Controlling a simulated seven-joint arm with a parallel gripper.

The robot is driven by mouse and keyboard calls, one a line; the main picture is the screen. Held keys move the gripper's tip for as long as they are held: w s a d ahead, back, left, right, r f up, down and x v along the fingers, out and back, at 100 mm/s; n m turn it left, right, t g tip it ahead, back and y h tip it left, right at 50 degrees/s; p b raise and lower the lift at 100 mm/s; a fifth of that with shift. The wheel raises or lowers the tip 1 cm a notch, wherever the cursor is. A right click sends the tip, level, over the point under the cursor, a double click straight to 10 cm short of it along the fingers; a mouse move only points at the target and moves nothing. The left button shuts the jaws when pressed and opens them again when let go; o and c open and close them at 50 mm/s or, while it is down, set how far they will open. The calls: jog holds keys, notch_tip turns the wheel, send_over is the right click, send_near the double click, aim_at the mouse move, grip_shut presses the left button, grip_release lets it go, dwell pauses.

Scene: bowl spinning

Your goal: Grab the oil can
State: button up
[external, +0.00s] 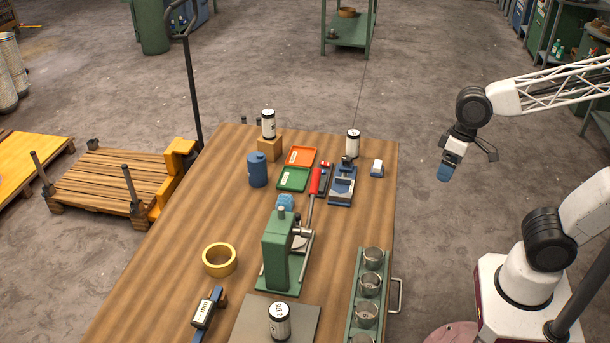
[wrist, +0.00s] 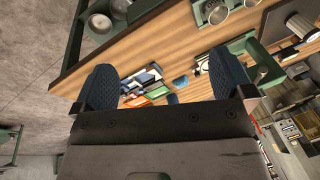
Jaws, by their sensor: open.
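Several cans stand on the wooden table, and I cannot tell for sure which is the oil can. A blue can (external: 258,170) with a small top stands upright left of the trays. White cans with black ends stand on a wooden block (external: 268,125), behind the blue vise (external: 353,144) and on a grey plate at the front (external: 279,322). My gripper (external: 444,173) is raised off the table's right side, away from all the cans. In the wrist view my gripper (wrist: 165,85) is open, with nothing between its two dark blue fingers.
A green press (external: 278,252) with a red-handled lever stands mid-table. Orange (external: 300,156) and green (external: 293,179) trays lie behind it. A rack of metal cups (external: 370,285) lines the right edge. A yellow tape roll (external: 219,260) lies left, with bare wood around it.

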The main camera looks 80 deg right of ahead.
jog(key=w+m+y, duration=0.3)
jog(key=w+m, duration=0.3)
jog(key=w, duration=1)
jog(key=m+t+y, duration=0.4)
jog(key=m+t, duration=0.4)
jog(key=m, duration=1)
send_near(257, 162)
jog(key=w+d+f, duration=0.1)
jog(key=w+f, duration=0.1)
jog(key=w, duration=0.1)
jog(key=shift+d+f, duration=0.3)
jog(key=shift+d, duration=0.1)
jog(key=shift+x, duration=1.35)
jog(key=shift+a, duration=0.1)
jog(key=shift+x, duration=2.55)
jog(key=shift+s+a+f, duration=0.1)
jog(key=shift+s+f, duration=0.05)
jog(key=shift+s, duration=0.05)
